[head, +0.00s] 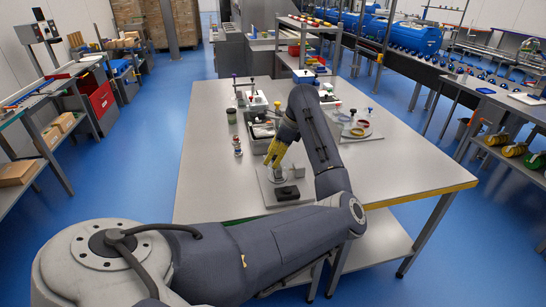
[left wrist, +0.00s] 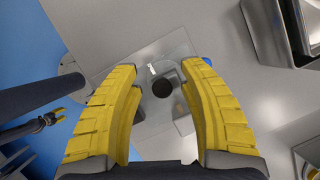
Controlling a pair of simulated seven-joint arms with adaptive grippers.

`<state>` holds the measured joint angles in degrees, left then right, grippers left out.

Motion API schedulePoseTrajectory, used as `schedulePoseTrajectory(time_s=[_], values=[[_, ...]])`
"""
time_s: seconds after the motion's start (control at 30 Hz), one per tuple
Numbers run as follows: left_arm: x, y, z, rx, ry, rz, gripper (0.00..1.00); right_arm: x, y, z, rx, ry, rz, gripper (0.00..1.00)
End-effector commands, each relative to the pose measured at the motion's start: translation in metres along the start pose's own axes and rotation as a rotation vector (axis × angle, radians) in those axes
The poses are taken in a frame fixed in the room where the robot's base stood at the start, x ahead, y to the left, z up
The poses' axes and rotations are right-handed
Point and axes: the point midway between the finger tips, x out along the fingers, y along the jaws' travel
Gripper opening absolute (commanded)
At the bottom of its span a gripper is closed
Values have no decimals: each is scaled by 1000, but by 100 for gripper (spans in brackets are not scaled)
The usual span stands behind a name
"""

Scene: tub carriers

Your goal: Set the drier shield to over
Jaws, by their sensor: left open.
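A small fixture stands on a pale square base plate (head: 268,198) near the table's front edge. It has a short upright post (head: 278,174) and a black block (head: 287,193). In the left wrist view the base plate (left wrist: 150,120) carries a grey part with a round black top (left wrist: 162,89). I cannot tell which part is the drier shield or how it is set. My left gripper (head: 272,160) is open just above the post. Its yellow fingers (left wrist: 160,75) frame the round top, apart from it.
A grey tray with items (head: 250,128) stands behind the fixture. A dark green jar (head: 231,115) and a small figure-like bottle (head: 238,148) are left of it. The table's right front (head: 400,175) is clear.

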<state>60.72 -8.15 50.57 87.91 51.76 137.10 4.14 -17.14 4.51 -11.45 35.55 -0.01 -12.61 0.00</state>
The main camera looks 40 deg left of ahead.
Motion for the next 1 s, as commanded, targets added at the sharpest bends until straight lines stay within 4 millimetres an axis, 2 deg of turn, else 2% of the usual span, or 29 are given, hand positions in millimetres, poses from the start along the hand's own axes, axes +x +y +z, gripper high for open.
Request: schedulePoseTrajectory(time_s=[0.17, 0.27, 0.7, 1.0], values=[[-2, 0, -1, 1, 2, -1, 42, 0, 4, 3, -2, -3, 4, 44], [-10, -1, -1, 1, 3, -2, 42, 0, 3, 2, -1, -2, 3, 44], [-82, 0, -1, 1, 4, -2, 42, 0, 1, 2, -1, -2, 1, 44], [-113, 0, 0, -1, 2, 1, 42, 0, 1, 1, -1, -1, 1, 44]])
